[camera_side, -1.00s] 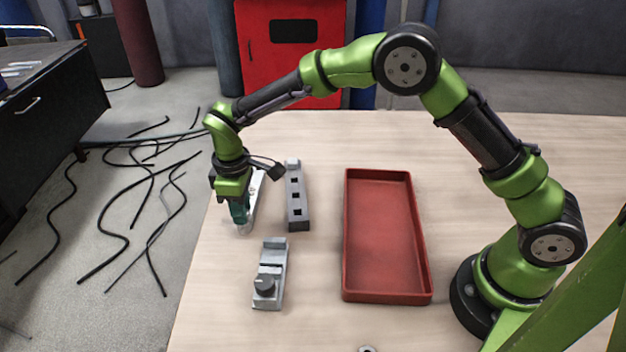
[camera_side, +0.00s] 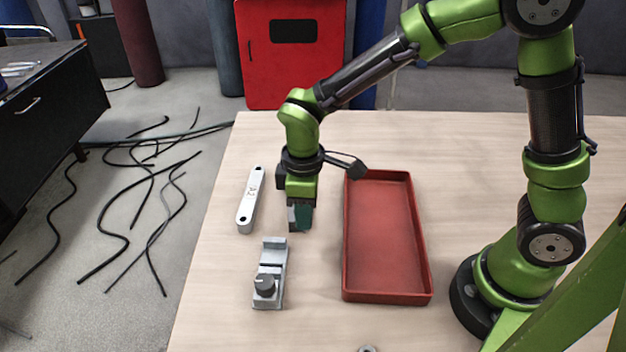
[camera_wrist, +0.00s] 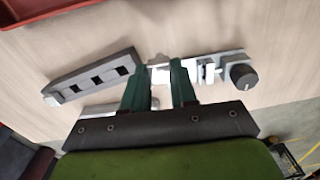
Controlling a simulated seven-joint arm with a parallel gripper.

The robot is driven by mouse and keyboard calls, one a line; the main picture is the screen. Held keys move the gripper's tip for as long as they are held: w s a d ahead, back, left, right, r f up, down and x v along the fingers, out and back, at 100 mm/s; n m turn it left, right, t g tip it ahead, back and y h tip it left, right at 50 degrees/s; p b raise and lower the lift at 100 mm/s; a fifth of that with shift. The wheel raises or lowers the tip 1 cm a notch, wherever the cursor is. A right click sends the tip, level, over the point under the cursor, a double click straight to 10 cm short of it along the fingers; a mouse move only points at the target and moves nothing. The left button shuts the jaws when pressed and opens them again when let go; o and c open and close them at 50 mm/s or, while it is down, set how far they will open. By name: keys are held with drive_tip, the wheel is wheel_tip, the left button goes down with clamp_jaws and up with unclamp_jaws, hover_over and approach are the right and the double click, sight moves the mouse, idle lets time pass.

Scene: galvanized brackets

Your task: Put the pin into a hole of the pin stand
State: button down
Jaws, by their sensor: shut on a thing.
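The pin stand (camera_wrist: 86,77) is a dark grey bar with three square holes in the wrist view. All three holes look dark and empty. In the side view my gripper covers the stand almost wholly. My gripper (camera_side: 300,218) points down over the near end of the stand. In the wrist view its two teal fingers (camera_wrist: 160,88) are just beside the stand's right end. They are shut on the pin, which is mostly hidden. A pale piece (camera_wrist: 160,61) shows between the fingertips, but I cannot tell whether it is the pin or the fixture behind.
A pale bar marked A2 (camera_side: 249,200) lies left of my gripper. A grey fixture with a dark knob (camera_side: 269,274) stands just in front. A red tray (camera_side: 345,240) is to the right. A small metal ring (camera_side: 367,349) lies at the bottom edge. Bare table lies between.

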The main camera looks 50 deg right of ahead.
drive_tip(key=shift+s+d, duration=0.3)
drive_tip(key=shift+s, duration=0.15)
drive_tip(key=shift+w+d, duration=0.15)
drive_tip(key=shift+d, duration=0.2)
drive_tip(key=w+d+r, duration=0.3)
drive_tip(key=w+r, duration=0.1)
drive_tip(key=w, duration=0.3)
drive_tip(key=shift+s+a+f, duration=0.1)
drive_tip(key=shift+a+f, duration=0.05)
drive_tip(key=shift+f, duration=1.05)
drive_tip(key=shift+s+a+f, duration=0.1)
drive_tip(key=shift+a+f, duration=0.05)
drive_tip(key=shift+f, duration=1.05)
drive_tip(key=shift+f, duration=1.7)
drive_tip(key=c, duration=0.8)
unclamp_jaws()
